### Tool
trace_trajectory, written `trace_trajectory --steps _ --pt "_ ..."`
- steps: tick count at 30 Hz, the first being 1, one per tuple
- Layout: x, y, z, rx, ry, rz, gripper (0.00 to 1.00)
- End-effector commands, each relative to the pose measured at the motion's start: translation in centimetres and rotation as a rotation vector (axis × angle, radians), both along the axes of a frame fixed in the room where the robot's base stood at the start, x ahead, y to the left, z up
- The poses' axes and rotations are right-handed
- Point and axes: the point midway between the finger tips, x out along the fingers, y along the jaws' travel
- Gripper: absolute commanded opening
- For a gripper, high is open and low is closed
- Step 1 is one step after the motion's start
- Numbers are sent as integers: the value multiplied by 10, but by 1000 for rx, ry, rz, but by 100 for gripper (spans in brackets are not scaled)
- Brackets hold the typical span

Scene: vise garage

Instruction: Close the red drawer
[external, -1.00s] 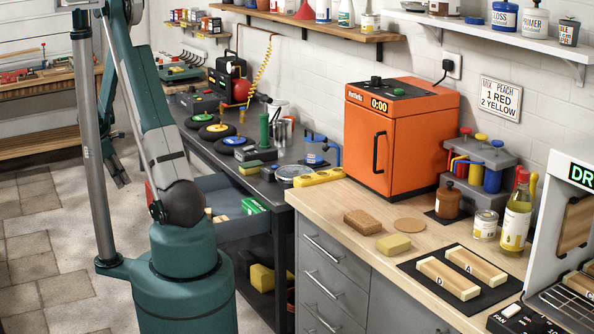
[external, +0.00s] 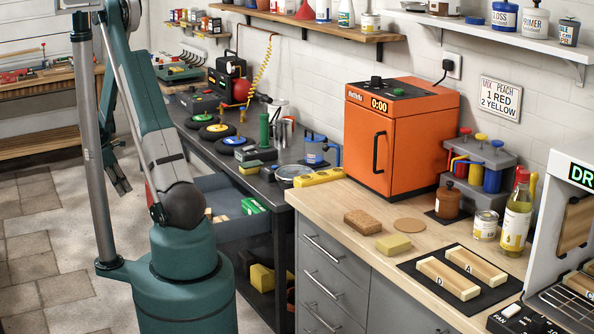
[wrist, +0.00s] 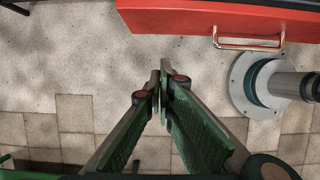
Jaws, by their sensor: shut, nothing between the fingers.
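The red drawer (wrist: 225,18) shows its red front across the top of the wrist view, with a metal bar handle (wrist: 250,43) on it. In the external view the drawer is pulled out from under the dark workbench; its grey inside (external: 238,224) shows, and my arm hides most of its front. A green box (external: 252,205) lies in it. My gripper (wrist: 164,72) is shut and empty, its fingertips just below the drawer front in the wrist view, left of the handle. Whether they touch it I cannot tell. In the external view my gripper (external: 120,182) is partly behind my arm.
The workbench (external: 215,137) carries coloured discs, a red ball and a clamp. A wooden counter (external: 345,200) with an orange oven (external: 400,135) stands to the right. Tiled floor (wrist: 75,60) lies open below my gripper. A yellow object (external: 262,278) sits beneath the workbench.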

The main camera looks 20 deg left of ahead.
Motion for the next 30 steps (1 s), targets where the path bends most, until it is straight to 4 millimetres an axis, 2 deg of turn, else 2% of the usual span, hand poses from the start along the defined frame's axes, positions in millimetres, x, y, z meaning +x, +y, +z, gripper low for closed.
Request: trace_trajectory --steps 14,21,30 --pt "19 -19 -70 0 0 -1 0" --pt "39 -39 -66 0 0 -1 0" --pt "47 -47 -65 0 0 0 0"
